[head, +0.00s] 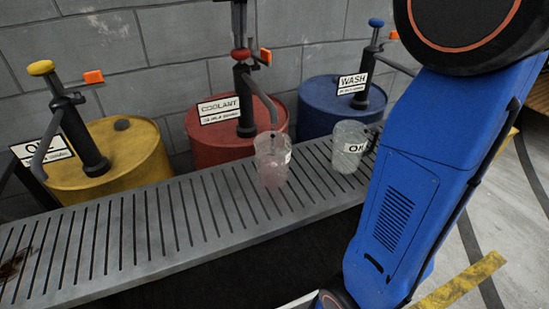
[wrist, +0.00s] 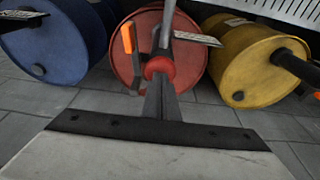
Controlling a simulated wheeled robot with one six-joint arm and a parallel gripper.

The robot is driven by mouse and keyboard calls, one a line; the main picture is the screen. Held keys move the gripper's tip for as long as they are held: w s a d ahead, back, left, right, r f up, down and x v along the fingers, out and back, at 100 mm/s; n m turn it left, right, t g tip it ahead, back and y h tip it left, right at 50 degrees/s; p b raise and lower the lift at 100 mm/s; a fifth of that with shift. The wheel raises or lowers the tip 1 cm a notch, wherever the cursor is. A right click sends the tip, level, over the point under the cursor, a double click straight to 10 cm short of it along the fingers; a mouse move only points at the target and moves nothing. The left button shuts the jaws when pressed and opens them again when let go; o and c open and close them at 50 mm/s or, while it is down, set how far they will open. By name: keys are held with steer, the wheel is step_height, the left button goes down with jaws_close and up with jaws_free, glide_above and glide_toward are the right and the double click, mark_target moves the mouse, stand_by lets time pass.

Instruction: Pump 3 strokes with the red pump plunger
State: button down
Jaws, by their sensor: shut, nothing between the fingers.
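The red pump plunger (head: 240,55) is a round red knob on the black pump of the red COOLANT drum (head: 205,150). It sits low, close above the pump body, with little shaft showing. My gripper (head: 240,40) is directly above the knob, pointing down, its fingers shut with nothing between them; the tips appear to touch the knob's top. The wrist view shows the red knob (wrist: 160,67) just beyond the finger ends. A clear jug (head: 272,165) stands under the coolant spout, with pinkish liquid inside.
A yellow OIL drum (head: 135,160) with a yellow-knobbed pump stands left, a blue WASH drum (head: 320,105) with a blue-knobbed pump right. A second clear jug (head: 348,155) stands on the slatted grey bench (head: 150,230). Orange tabs stick out beside the pumps. A block wall is behind.

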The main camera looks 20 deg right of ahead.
steer(key=shift+r, duration=2.9)
steer(key=shift+r, duration=0.1)
steer(key=shift+r, duration=2.9)
steer(key=shift+s, duration=0.1)
steer(key=s+d+f+t, duration=0.1)
steer(key=s+d+f, duration=0.1)
steer(key=s+f, duration=0.9)
steer(key=s+d+f, duration=0.2)
steer(key=s+f, duration=0.9)
steer(key=f, duration=0.2)
steer(key=s+d+f+t, duration=0.1)
steer(key=s+d+f, duration=0.2)
steer(key=s+f, duration=0.8)
step_height(320, 180, down, 2)
steer(key=shift+f+t, duration=0.1)
steer(key=shift+t, duration=0.2)
